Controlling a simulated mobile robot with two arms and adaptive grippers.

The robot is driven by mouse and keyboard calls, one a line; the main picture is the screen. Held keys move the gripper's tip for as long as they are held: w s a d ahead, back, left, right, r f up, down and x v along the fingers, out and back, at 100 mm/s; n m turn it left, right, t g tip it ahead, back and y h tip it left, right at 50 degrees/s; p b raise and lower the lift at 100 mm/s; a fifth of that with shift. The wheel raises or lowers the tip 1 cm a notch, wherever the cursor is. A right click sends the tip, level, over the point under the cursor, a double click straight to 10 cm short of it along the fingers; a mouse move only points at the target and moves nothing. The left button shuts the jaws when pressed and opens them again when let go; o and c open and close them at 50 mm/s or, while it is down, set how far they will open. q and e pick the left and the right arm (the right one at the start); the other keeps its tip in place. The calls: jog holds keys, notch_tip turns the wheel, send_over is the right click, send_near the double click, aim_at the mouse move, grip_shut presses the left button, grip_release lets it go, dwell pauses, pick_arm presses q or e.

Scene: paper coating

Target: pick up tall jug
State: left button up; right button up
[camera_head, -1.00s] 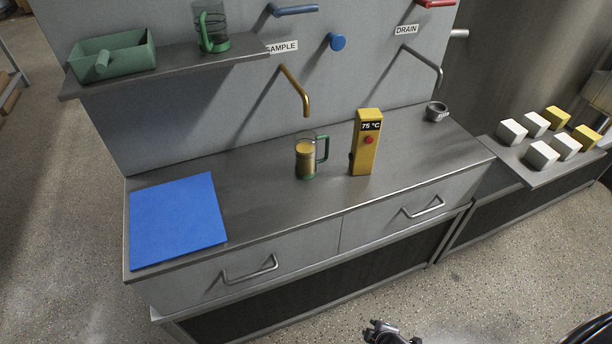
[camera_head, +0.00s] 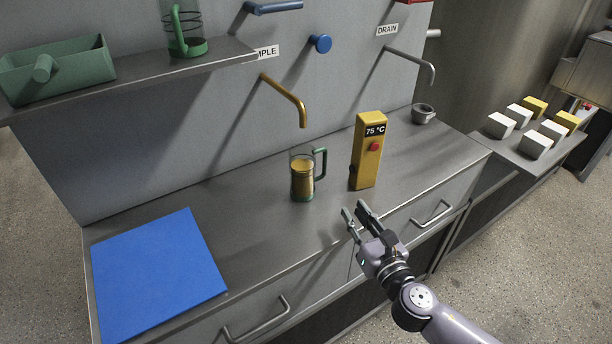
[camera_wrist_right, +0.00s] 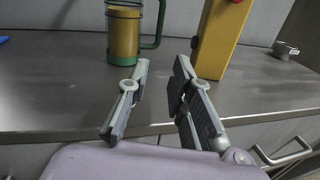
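The tall jug (camera_head: 302,180) stands upright on the grey counter below the brass tap. It is clear with a green base and green handle on its right side, and it holds yellow-brown liquid. It also shows at the top of the right wrist view (camera_wrist_right: 123,35), its top cut off. My right gripper (camera_head: 354,210) is open and empty at the counter's front, to the right of and nearer than the jug. In the right wrist view its fingers (camera_wrist_right: 160,78) are apart with nothing between them. My left gripper is not in view.
A yellow 75 °C thermometer block (camera_head: 366,150) stands close right of the jug. A blue mat (camera_head: 158,272) lies left. A small grey cup (camera_head: 423,113) is at the back right. Counter between jug and mat is clear.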

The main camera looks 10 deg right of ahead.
jog(key=shift+w+a+r+n+y, duration=0.1)
jog(key=shift+w+a+n+y, duration=0.1)
jog(key=shift+w+n+y, duration=0.3)
jog(key=p, duration=0.1)
send_near(325, 170)
jog(key=w, duration=0.2)
jog(key=w+a, duration=0.1)
jog(key=w, duration=0.1)
jog(key=shift+w+a+r, duration=0.2)
jog(key=shift+a, duration=0.05)
jog(key=shift+w, duration=0.9)
jog(key=w, duration=0.4)
jog(key=shift+w+a+f, duration=0.1)
jog(key=shift+w+a, duration=0.1)
jog(key=shift+a, duration=0.1)
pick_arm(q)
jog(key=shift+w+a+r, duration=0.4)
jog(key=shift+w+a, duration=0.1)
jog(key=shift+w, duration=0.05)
pick_arm(e)
jog(key=shift+s, duration=0.1)
grip_shut()
